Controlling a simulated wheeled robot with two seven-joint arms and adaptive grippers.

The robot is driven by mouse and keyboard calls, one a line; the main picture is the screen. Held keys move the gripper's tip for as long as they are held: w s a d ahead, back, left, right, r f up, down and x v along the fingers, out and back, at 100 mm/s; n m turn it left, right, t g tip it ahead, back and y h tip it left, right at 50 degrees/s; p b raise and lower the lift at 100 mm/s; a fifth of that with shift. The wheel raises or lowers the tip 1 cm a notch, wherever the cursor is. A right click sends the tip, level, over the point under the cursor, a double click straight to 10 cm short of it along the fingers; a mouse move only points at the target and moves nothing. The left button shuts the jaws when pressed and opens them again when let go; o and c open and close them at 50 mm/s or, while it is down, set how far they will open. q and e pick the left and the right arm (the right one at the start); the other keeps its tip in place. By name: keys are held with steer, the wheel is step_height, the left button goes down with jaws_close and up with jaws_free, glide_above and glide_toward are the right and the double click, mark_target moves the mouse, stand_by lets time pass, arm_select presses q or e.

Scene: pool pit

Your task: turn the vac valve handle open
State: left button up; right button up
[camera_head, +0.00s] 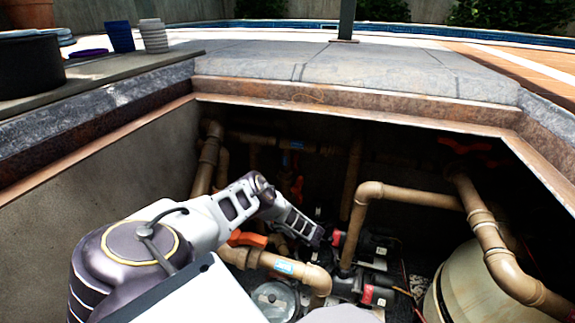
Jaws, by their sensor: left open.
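An orange valve handle (248,239) sits on a tan pipe in the pit, below my left forearm. A blue label (284,267) is on the pipe just right of it, too small to read. I cannot tell for sure that this is the vac valve. My left gripper (318,238) reaches down into the pit, right of and apart from this handle. It is open, with nothing seen between its fingers; its tips are hard to make out against the dark equipment. My right gripper is not in view.
Tan pipes (410,197) cross the pit at the right, beside a pale tank (463,283). Pumps (372,250) stand right of my gripper. Another orange handle (297,188) is on the back pipes. Pit walls and the stone rim (350,82) enclose the space.

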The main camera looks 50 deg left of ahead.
arm_select(q)
steer(key=v, duration=0.7)
steer(key=shift+d, duration=0.15)
stand_by(0.6)
